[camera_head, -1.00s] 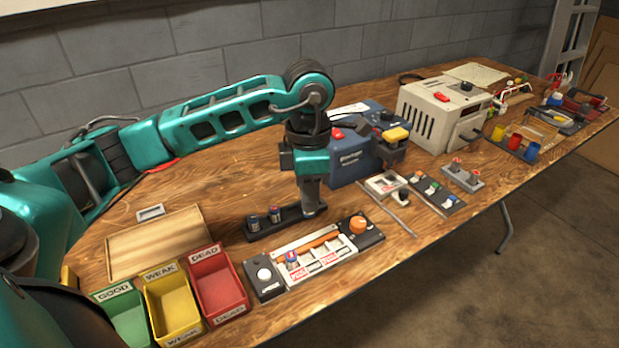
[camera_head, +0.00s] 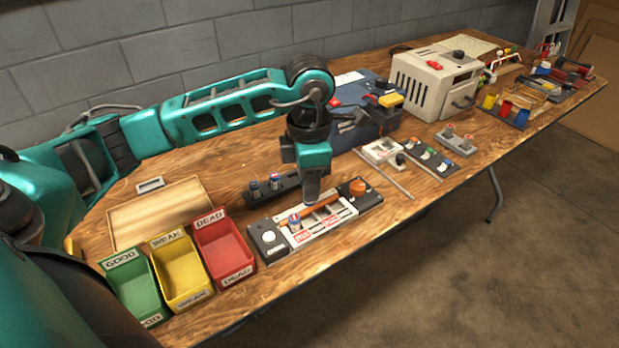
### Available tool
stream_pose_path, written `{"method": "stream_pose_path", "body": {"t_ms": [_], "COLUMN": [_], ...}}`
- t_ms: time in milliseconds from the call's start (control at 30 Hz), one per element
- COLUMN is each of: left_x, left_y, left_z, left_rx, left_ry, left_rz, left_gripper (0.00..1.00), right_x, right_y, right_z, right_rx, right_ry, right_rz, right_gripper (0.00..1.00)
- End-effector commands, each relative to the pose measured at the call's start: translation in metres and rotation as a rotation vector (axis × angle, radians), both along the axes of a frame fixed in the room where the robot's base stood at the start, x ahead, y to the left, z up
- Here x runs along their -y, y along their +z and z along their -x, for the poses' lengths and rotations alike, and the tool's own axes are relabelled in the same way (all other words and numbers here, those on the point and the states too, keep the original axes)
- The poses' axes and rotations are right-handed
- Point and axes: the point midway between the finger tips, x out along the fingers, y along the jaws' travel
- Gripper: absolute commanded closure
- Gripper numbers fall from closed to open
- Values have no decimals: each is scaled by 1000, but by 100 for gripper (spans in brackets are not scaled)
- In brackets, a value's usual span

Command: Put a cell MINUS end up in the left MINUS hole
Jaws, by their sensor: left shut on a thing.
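My left gripper (camera_head: 311,196) points down over the charger strip (camera_head: 330,217), just right of the one cell (camera_head: 294,223) that stands in it. The gripper is shut on a cell, which its fingers hide; I cannot tell which end is up or whether it touches the charger. The charger has red-and-white labels along its front, an orange knob (camera_head: 357,187) at its right and a white round button at its left. Behind it, a dark rack (camera_head: 292,183) holds two upright cells (camera_head: 254,188) (camera_head: 275,181). My right gripper is not in view.
Green GOOD (camera_head: 144,297), yellow WEAK (camera_head: 183,279) and red DEAD (camera_head: 225,255) bins stand left of the charger. A wooden tray (camera_head: 157,212) lies behind them. A blue machine (camera_head: 350,117) and a beige box (camera_head: 432,83) stand behind, to the right.

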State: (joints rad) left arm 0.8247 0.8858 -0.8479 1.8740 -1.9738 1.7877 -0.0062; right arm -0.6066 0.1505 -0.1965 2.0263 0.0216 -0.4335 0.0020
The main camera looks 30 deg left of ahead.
Motion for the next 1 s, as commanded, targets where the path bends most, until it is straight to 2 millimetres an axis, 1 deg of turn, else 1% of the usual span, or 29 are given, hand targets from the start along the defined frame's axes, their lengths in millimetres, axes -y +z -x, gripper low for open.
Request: {"method": "stream_pose_path", "body": {"t_ms": [33, 300, 500, 800, 1000], "left_x": [0, 0, 0, 0, 0], "left_y": [-6, -22, -34, -52, -59], "left_z": [0, 0, 0, 0, 0], "left_rx": [-1, -2, -2, 0, 1], "left_ry": [0, 0, 0, 0, 0], "left_rz": [1, 1, 1, 0, 1], "left_gripper": [100, 100, 100, 100, 100], "right_x": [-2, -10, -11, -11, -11], "right_y": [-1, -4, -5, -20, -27], "right_z": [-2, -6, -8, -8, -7], "right_rx": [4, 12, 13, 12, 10], "right_ry": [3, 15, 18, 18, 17], "right_rz": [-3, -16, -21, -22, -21], "right_gripper": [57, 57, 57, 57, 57]}}
